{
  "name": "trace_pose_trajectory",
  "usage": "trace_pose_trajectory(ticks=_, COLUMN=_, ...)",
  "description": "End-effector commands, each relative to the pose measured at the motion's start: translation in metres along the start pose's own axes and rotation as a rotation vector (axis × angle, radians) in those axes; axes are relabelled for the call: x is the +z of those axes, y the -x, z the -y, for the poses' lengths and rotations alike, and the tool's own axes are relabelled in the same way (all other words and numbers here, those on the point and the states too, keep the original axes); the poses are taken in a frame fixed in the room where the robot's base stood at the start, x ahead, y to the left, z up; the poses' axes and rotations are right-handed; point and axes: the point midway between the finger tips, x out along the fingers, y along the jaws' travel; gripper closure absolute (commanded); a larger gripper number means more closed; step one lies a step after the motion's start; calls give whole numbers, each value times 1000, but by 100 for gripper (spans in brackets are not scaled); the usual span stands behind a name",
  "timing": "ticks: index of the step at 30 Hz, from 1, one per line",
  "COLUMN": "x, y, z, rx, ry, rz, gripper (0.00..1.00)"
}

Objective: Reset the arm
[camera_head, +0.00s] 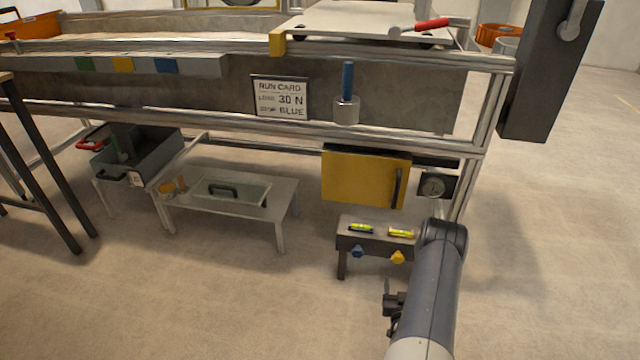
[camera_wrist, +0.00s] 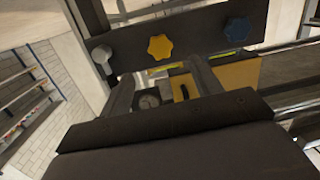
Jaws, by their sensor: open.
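My arm (camera_head: 430,290) reaches up from the bottom of the head view, bent at its top beside the small dark stand (camera_head: 378,236). The gripper's fingers are not clearly visible there. In the wrist view my gripper (camera_wrist: 161,72) is open, its two fingers apart with nothing held between them. Beyond the fingers is the stand's dark front with a yellow knob (camera_wrist: 160,47) and a blue knob (camera_wrist: 236,29). In the head view, the blue knob (camera_head: 357,252) and yellow knob (camera_head: 398,257) are on the stand's front.
Two small spirit levels (camera_head: 400,233) lie on the stand. Behind it are a yellow panel (camera_head: 350,178) with a dark handle, a gauge (camera_head: 435,186) and the metal frame (camera_head: 490,120). A low white table (camera_head: 285,192) stands left. Floor at right (camera_head: 560,260) is clear.

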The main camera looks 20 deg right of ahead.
Motion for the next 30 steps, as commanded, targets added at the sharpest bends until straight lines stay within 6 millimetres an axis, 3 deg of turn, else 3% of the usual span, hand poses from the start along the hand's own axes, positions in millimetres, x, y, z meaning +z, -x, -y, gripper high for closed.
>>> trace_pose_trajectory(ticks=9, x=2, y=-60, z=0, rx=-1, ry=2, rz=-7, gripper=39)
trace_pose_trajectory(ticks=16, x=1, y=-94, z=0, rx=0, ry=0, rz=-4, gripper=39)
trace_pose_trajectory(ticks=30, x=-1, y=-96, z=0, rx=-3, ry=-43, rz=-5, gripper=39)
